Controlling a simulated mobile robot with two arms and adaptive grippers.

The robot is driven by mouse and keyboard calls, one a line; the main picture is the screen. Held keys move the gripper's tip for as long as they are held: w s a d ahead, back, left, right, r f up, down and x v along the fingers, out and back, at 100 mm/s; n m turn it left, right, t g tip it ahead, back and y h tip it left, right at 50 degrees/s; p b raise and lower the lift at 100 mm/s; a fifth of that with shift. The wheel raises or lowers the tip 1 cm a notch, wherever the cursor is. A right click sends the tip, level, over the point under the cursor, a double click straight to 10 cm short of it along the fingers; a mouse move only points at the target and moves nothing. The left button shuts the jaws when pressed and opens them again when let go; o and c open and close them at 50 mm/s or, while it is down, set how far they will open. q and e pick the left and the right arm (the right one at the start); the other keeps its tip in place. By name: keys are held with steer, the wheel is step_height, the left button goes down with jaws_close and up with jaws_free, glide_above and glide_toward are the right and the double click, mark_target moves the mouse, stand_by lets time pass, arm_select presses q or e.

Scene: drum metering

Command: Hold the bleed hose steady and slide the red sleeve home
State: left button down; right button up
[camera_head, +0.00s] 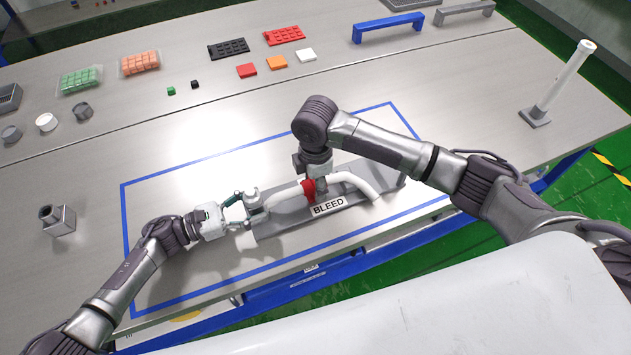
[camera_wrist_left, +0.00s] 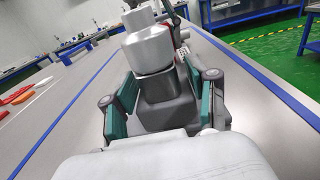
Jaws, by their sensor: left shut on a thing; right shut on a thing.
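The white bleed hose (camera_head: 285,198) lies along a grey fixture (camera_head: 275,226) with a BLEED label (camera_head: 328,205). My left gripper (camera_head: 243,208) is shut on a grey fitting (camera_head: 255,205) at the hose's left end. In the left wrist view, its green-padded fingers (camera_wrist_left: 160,107) flank this grey block, with a silver cylinder above it. The sleeve's exact seating cannot be told.
A blue outline (camera_head: 123,215) surrounds the fixture on the grey table. A square post (camera_head: 58,219) stands at the left. Coloured tiles (camera_head: 247,71), trays (camera_head: 140,64) and blue handle (camera_head: 388,25) lie behind. A white post (camera_head: 560,80) stands at the right.

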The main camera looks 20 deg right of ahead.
jaws_close()
arm_select(q)
steer(key=shift+w, duration=0.1)
arm_select(e)
steer(key=shift+w+d, duration=0.1)
steer(key=shift+d, duration=0.8)
steer(key=o, duration=1.1)
jaws_free()
steer(key=shift+a+r, duration=0.1)
step_height(320, 180, up, 12)
arm_select(q)
steer(key=shift+c, duration=1.2)
jaws_free()
